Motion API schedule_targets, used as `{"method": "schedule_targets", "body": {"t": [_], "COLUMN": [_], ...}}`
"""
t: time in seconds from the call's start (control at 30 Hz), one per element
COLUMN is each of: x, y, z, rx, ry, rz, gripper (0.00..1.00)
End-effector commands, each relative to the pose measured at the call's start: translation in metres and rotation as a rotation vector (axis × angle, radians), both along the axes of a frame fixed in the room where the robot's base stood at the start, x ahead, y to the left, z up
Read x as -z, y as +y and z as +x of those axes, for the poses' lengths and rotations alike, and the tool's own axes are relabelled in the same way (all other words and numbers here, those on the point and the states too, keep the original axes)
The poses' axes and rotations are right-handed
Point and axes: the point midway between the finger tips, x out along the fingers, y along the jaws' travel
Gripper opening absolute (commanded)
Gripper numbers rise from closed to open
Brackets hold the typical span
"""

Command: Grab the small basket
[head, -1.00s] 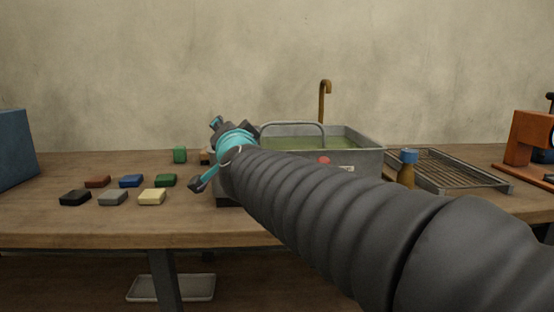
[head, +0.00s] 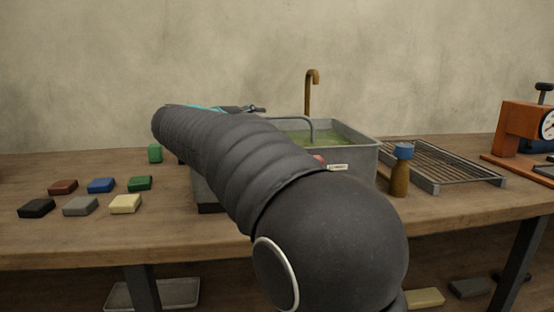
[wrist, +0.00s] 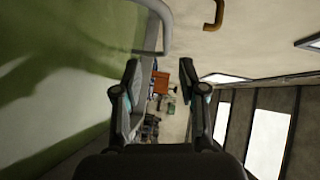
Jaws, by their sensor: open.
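A grey basin (head: 350,160) of green liquid stands on the workbench. A grey arched handle (head: 312,127) rises over the basin; it may belong to the small basket, but I cannot make out a basket body behind my arm. In the wrist view a grey bar (wrist: 162,30) curves down beside the green liquid (wrist: 50,90), above and just left of the fingers. My gripper (head: 258,109) is at the basin's upper left, pointing right, level with or slightly above the handle's top. In the wrist view my gripper (wrist: 159,68) is open, with nothing between its fingers.
A brass tap (head: 309,90) stands behind the basin. A bottle with a blue cap (head: 401,172), a wire rack (head: 440,163) and an orange device (head: 520,130) are to the right. Several coloured blocks (head: 101,186) lie left, with a green one (head: 155,153) behind.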

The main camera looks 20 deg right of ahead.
Motion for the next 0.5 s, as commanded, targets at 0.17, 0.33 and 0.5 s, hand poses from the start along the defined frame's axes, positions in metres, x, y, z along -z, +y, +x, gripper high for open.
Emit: {"method": "schedule_targets", "body": {"t": [0.17,0.33,0.5], "x": [0.003,0.005,0.004], "y": [-0.028,-0.040,-0.046], "z": [0.014,0.020,0.022], "rx": [0.001,-0.002,-0.002], "ry": [0.000,-0.001,-0.001], "rz": [0.000,0.000,-0.001], "gripper": [0.41,0.41,0.41]}}
